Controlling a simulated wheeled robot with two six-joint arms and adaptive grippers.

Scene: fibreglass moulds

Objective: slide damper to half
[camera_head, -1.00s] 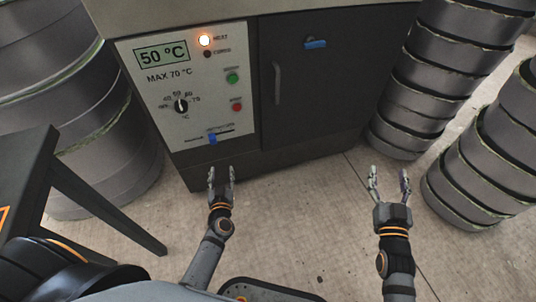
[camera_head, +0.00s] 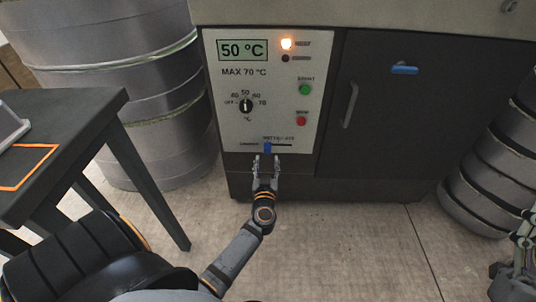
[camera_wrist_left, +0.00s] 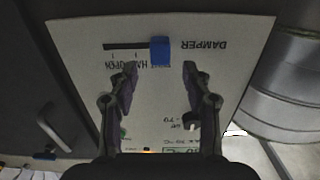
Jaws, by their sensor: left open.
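The damper slider is a blue knob (camera_head: 267,148) at the bottom of the white control panel (camera_head: 215,110). It sits at the left end of a dark horizontal slot that runs to the right, beside the DAMPER label. In the left wrist view, which is upside down, the knob (camera_wrist_left: 160,50) stands beside HALF and OPEN marks. My left gripper (camera_head: 265,159) is open just below the knob, its fingers either side of it and no clear contact. My right gripper (camera_head: 525,228) is partly cut off at the right edge; its finger opening is unclear.
The dark cabinet has a door handle (camera_head: 349,105) and a blue latch (camera_head: 404,69). The display reads 50 °C and the heat lamp (camera_head: 287,43) glows. A dark table (camera_head: 70,125) stands at left. Stacked grey moulds (camera_head: 150,80) flank the cabinet. The floor in front is clear.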

